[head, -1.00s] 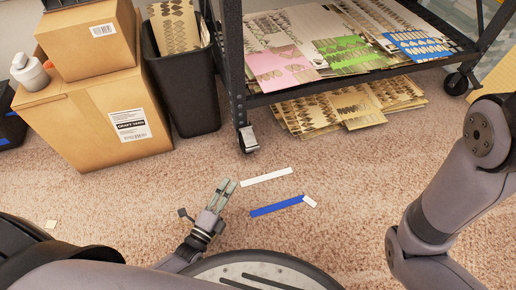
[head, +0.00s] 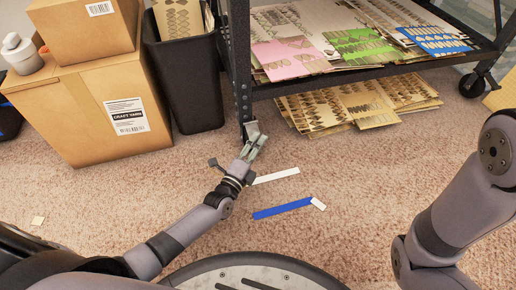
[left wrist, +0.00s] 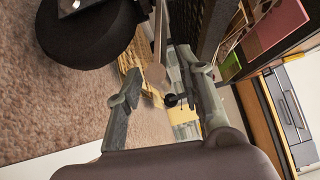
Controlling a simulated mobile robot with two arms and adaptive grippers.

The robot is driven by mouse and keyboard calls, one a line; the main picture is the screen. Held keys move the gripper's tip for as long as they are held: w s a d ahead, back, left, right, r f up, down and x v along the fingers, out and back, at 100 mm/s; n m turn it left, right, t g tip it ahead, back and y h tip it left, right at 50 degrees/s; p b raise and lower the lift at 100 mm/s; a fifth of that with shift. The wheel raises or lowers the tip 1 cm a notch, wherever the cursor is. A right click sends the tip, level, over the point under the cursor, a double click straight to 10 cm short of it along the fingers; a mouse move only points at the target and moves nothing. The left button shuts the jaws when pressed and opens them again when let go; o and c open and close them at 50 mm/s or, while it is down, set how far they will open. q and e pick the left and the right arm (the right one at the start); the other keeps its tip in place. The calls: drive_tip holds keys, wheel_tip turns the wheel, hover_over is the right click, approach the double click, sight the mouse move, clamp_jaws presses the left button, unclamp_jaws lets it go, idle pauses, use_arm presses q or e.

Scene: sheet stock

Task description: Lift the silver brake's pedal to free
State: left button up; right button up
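The silver brake pedal (head: 251,129) is on the caster at the foot of the black cart's front-left leg. My left gripper (head: 257,143) is at the pedal in the head view, its fingertips just in front of and below it. Whether they touch is unclear. In the left wrist view the left gripper (left wrist: 157,93) has its two fingers wide apart. A pale, round-ended bar (left wrist: 157,52), perhaps the pedal edge-on, shows beyond and between the fingers, with the black caster wheel (left wrist: 88,32) at upper left. My right gripper is out of view.
The black cart (head: 360,72) carries patterned sheets. A black bin (head: 190,85) and stacked cardboard boxes (head: 85,105) stand left of it. A white strip (head: 276,176) and a blue strip (head: 283,209) lie on the carpet, which is mostly clear.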

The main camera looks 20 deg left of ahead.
use_arm(q)
drive_tip(key=shift+w, duration=0.3)
drive_tip(key=shift+c, duration=0.5)
clamp_jaws()
